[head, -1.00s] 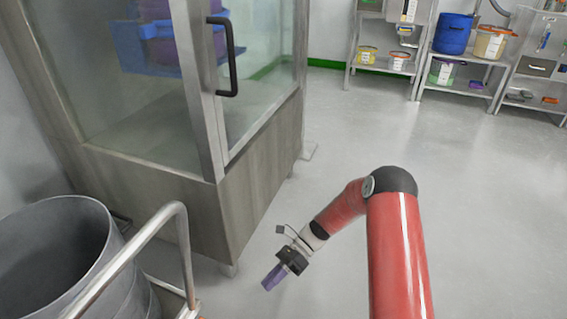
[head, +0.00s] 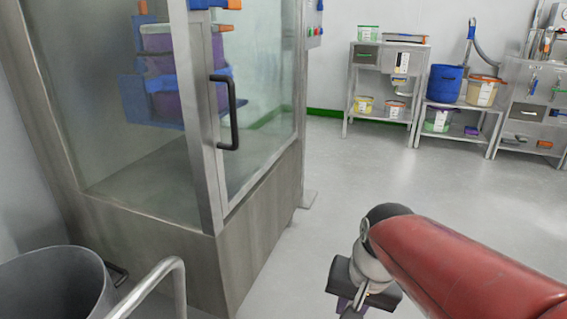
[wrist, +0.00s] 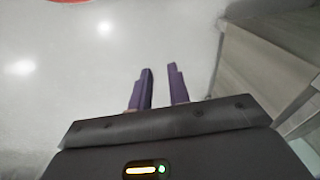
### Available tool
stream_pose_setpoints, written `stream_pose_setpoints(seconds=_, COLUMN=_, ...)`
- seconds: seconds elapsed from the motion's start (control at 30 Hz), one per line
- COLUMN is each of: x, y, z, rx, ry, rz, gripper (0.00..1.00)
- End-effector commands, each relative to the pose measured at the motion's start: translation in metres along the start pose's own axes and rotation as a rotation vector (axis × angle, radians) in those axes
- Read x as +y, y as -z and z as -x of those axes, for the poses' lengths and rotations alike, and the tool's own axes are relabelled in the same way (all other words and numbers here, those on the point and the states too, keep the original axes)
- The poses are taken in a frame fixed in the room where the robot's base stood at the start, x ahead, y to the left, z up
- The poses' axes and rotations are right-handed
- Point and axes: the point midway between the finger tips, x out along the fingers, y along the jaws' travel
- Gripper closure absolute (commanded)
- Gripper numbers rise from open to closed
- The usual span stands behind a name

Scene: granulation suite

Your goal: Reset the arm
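My gripper shows in the wrist view (wrist: 160,88) with its two purple fingers apart and nothing between them. Grey floor lies beyond the fingertips. In the head view my red arm reaches in from the lower right, and its wrist end hangs low at the bottom of the picture. The fingers there are mostly cut off or hidden by the wrist. The gripper is apart from the glass cabinet and touches nothing that I can see.
A glass-walled steel cabinet (head: 190,245) with a black handle (head: 227,112) stands at the left. A grey drum (head: 50,285) and a metal rail (head: 150,285) are at the lower left. Steel shelves (head: 388,62) with tubs and a blue bin (head: 444,84) stand at the back right. The middle floor is clear.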

Motion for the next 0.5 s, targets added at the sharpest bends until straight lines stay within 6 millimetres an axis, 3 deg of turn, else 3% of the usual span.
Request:
stream_pose_setpoints(seconds=0.1, x=0.015, y=-0.015, z=0.021, rx=0.12, ry=-0.007, rz=0.109, gripper=0.82)
stream_pose_setpoints(seconds=0.43, x=0.046, y=-0.045, z=0.048, rx=0.34, ry=-0.045, rz=0.322, gripper=0.82)
stream_pose_setpoints(seconds=0.5, x=0.043, y=-0.041, z=0.07, rx=0.34, ry=-0.048, rz=0.329, gripper=0.82)
